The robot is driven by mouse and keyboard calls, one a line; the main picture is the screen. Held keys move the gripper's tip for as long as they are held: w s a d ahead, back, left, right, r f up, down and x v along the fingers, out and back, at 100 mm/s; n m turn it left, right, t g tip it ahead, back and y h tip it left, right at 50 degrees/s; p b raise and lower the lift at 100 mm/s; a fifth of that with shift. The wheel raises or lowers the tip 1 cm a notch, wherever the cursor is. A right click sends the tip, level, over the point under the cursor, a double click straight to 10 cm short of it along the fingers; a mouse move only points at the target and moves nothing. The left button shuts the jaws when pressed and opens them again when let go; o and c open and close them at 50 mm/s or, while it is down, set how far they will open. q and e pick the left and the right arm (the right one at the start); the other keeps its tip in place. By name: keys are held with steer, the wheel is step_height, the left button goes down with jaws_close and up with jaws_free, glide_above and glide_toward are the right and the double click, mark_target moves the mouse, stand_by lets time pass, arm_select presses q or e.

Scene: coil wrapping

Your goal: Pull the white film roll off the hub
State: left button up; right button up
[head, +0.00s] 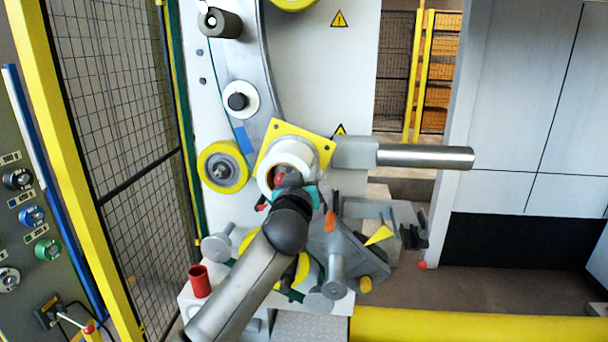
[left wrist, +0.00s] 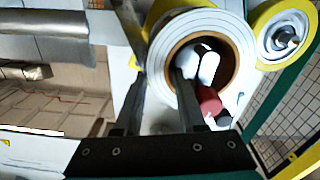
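The white film roll (head: 295,150) sits on the machine in front of a yellow square plate (head: 318,148). In the left wrist view the roll (left wrist: 222,27) shows end-on with a brown core. The hub (left wrist: 206,68), with pale rounded parts and a red piece, shows inside the core. My left gripper (left wrist: 160,78) is at the roll's near end, one finger beside its outer side and the other at the core opening. The fingers straddle the roll's wall; whether they press on it I cannot tell. My right gripper is not in view.
A grey metal cylinder (head: 425,156) sticks out to the right of the roll. A yellow roller (head: 222,167) is close on the left. A red cup-like part (head: 199,281) and grey brackets are below. A mesh fence (head: 112,110) stands at left.

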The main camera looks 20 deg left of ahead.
arm_select(q)
jaws_close()
stand_by(0.4)
stand_by(0.9)
steer(key=shift+c, duration=0.9)
jaws_free()
jaws_close()
steer(key=shift+s+r, duration=0.1)
steer(key=shift+r, duration=0.1)
